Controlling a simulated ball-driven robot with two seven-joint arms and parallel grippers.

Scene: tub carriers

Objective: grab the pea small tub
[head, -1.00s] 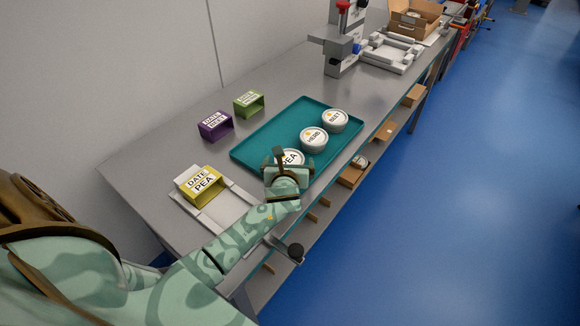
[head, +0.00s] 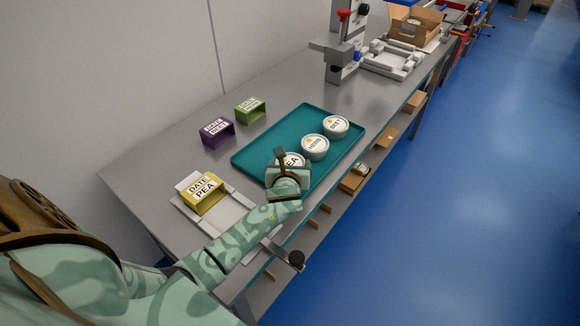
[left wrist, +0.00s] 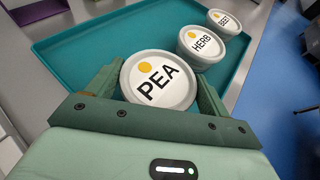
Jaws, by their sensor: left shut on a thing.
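The pea small tub (left wrist: 160,82) is a round white tub with a PEA label and an orange dot on its lid. It also shows in the head view (head: 294,159), partly hidden behind my left gripper. My left gripper (head: 287,166) has its fingers on both sides of the tub, shut on it, as the left wrist view (left wrist: 153,90) shows. The tub is at the near end of the teal tray (head: 262,147); I cannot tell whether it touches the tray. My right gripper is not in view.
The herb tub (head: 315,147) and beet tub (head: 336,126) stand on the tray beyond the pea tub. A yellow DATE PEA carrier (head: 204,193) sits on a pale fixture at left. Purple (head: 217,132) and green (head: 250,110) carriers stand behind. A press (head: 345,50) stands farther back.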

